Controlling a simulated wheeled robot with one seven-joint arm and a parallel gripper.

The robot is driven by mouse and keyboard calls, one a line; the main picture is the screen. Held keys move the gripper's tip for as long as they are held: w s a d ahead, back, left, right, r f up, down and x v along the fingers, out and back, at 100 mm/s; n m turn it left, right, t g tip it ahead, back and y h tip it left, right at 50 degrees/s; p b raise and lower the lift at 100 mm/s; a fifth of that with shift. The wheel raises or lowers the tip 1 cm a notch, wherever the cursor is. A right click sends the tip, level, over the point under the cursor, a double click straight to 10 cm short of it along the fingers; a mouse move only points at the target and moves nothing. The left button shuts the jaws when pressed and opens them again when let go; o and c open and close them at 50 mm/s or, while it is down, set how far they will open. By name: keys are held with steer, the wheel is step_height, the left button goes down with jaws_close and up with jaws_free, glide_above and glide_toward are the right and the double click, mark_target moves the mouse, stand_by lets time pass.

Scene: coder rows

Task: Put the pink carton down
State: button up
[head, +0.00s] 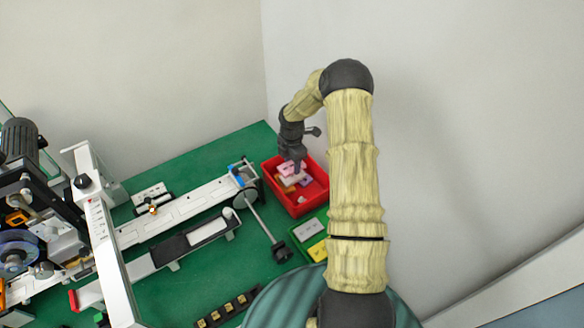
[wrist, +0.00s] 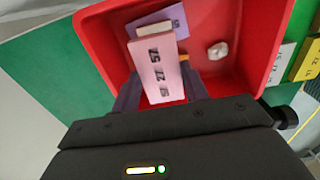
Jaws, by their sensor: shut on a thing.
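A pink carton (wrist: 159,69) with dark printed marks stands out in the wrist view, between the fingers of my gripper (wrist: 160,95). My gripper is shut on the carton and holds it over or inside a red bin (wrist: 106,41). In the head view my gripper (head: 291,163) reaches down into the red bin (head: 309,204), with the pink carton (head: 287,169) at its tip. I cannot tell whether the carton touches what lies below it.
In the bin lie a purple carton (wrist: 174,15) and a small whitish lump (wrist: 218,50). Grey and yellow cartons (head: 318,250) sit in a green tray beside the bin. A conveyor machine (head: 180,210) stands to the left on the green table (head: 185,292).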

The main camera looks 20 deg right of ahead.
mark_target(291, 166)
step_height(291, 166, down, 2)
steer(key=shift+f+p, duration=0.25)
steer(key=shift+p, duration=0.1)
steer(key=shift+f, duration=0.35)
steer(key=shift+w+f+b, duration=0.1)
steer(key=shift+f+b, duration=0.25)
steer(key=shift+f, duration=0.15)
steer(key=o, duration=0.7)
steer(key=shift+d, duration=0.15)
steer(key=shift+c, duration=0.2)
steer(key=shift+o, duration=0.3)
steer(key=shift+a, duration=0.2)
steer(key=shift+r, duration=0.1)
